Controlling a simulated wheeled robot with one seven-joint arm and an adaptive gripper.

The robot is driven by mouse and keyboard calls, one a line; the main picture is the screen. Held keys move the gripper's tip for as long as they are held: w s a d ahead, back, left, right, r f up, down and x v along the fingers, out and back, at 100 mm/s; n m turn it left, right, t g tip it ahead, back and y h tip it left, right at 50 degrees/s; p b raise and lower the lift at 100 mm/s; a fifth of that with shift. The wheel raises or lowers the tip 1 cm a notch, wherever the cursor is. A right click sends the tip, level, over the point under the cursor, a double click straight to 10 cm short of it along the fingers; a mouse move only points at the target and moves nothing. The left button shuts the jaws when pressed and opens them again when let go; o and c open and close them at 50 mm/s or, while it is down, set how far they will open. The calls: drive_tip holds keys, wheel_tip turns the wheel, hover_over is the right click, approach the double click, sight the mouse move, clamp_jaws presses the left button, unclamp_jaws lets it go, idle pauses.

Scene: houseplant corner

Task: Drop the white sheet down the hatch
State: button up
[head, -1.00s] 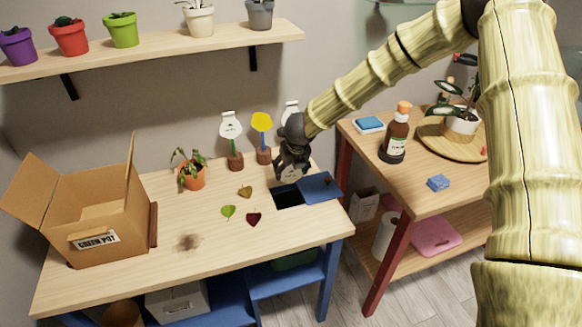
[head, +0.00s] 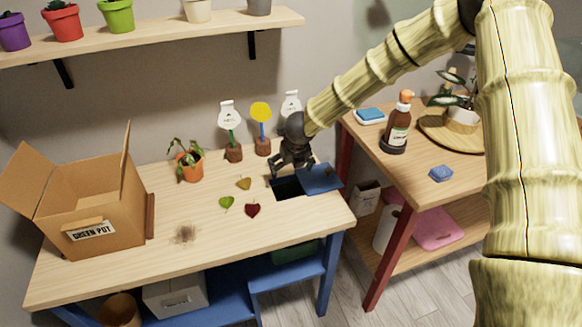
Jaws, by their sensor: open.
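The hatch (head: 288,188) is a dark rectangular opening in the right part of the wooden table, with its blue lid (head: 321,179) lying open to the right. My gripper (head: 291,168) is dark, open and pointing down just above the back edge of the hatch. Nothing shows between its fingers. No loose white sheet is visible on the table or in the gripper. The inside of the hatch is too dark to tell what lies there.
Several leaves, a potted plant (head: 189,162) and an open carton (head: 100,205) are left of the hatch.

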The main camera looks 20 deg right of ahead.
drive_tip(key=v, duration=1.2)
idle(0.4)
